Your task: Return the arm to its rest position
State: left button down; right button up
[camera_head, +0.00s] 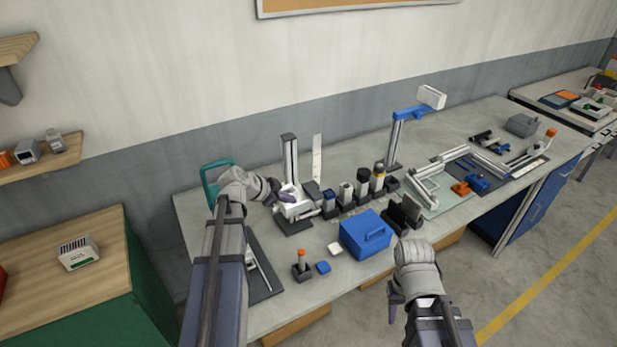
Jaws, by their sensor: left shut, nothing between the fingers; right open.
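My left gripper (286,197) is shut with nothing between its fingers, close to a white and black stand (291,160) near the middle left of the workbench (340,281). My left arm reaches over the bench's left part and hides some of it. My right gripper (394,297) is open and empty, low in front of the bench's front edge, to the right of the blue box (366,238). I cannot tell whether my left gripper touches the stand.
A row of small bottles and holders (362,182) stands behind the blue box. A blue-topped post lamp (412,110) rises at the back. A small holder with an orange-topped item (301,267) stands near the front. Clear floor (560,270) lies to the right.

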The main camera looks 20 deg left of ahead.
pick_arm(q)
jog(key=s+d+f+n+g+b, duration=0.1)
jog(key=s+d+f+g+b, duration=0.1)
jog(key=s+d+f, duration=0.45)
jog(key=s+d+f+g+b, duration=0.1)
jog(key=d+f+g+b, duration=0.2)
jog(key=d, duration=0.7)
jog(key=s+d+f+n+g+y+b, duration=0.1)
jog(key=s+d+f+n+y+b, duration=0.1)
jog(key=s, duration=0.5)
jog(key=s+d+f+n+g+y+b, duration=0.2)
jog(key=s+d+f+y, duration=0.1)
jog(key=s+d, duration=0.4)
jog(key=shift+d+f+y, duration=0.15)
jog(key=shift+f+y, duration=0.25)
jog(key=shift+f, duration=0.4)
jog(key=c, duration=1.6)
grip_release()
